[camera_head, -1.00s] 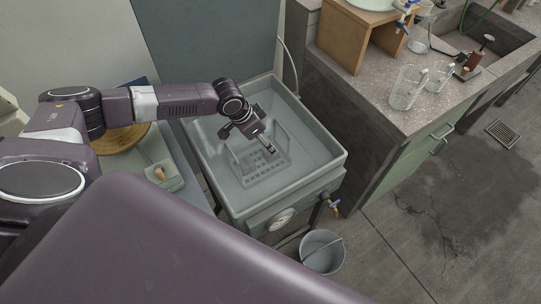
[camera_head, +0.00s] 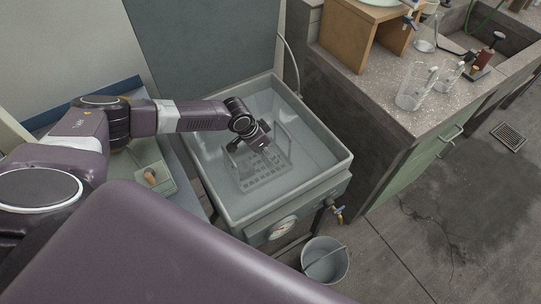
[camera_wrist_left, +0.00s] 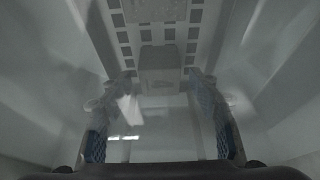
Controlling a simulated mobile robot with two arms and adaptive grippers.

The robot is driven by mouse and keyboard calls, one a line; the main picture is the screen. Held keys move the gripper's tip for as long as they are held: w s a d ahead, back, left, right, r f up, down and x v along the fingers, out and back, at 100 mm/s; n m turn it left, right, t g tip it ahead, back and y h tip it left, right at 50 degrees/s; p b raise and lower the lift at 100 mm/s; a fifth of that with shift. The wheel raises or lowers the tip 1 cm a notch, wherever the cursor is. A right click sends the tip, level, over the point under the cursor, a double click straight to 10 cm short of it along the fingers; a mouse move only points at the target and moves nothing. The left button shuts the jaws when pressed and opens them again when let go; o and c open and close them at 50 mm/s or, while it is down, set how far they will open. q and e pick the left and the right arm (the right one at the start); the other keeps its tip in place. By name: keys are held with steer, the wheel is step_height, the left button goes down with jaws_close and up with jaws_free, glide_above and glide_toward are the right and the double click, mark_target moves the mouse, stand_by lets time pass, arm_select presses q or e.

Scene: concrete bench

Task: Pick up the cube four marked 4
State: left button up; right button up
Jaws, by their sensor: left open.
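My left gripper (camera_head: 264,153) hangs over the wire basket (camera_head: 284,176) inside the tank, pointing down; its fingertips are hard to make out in the head view. In the left wrist view the gripper (camera_wrist_left: 155,100) is open, its two padded fingers apart with nothing held between them. A grey block (camera_wrist_left: 160,68), cube-like, lies ahead of the fingers on the perforated basket floor. No mark is readable on it, so I cannot tell whether it is the cube marked 4. The head view does not show the block clearly. My right gripper is not in view.
The tank (camera_head: 232,217) has raised walls around the basket and seems to hold water. A green tray with a brown object (camera_head: 151,176) lies to its left. Glass beakers (camera_head: 413,88) stand on the bench at right. A bucket (camera_head: 325,262) stands on the floor.

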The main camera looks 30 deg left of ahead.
arm_select(q)
steer(key=shift+x, duration=0.8)
steer(key=shift+r, duration=0.1)
steer(key=c, duration=1.5)
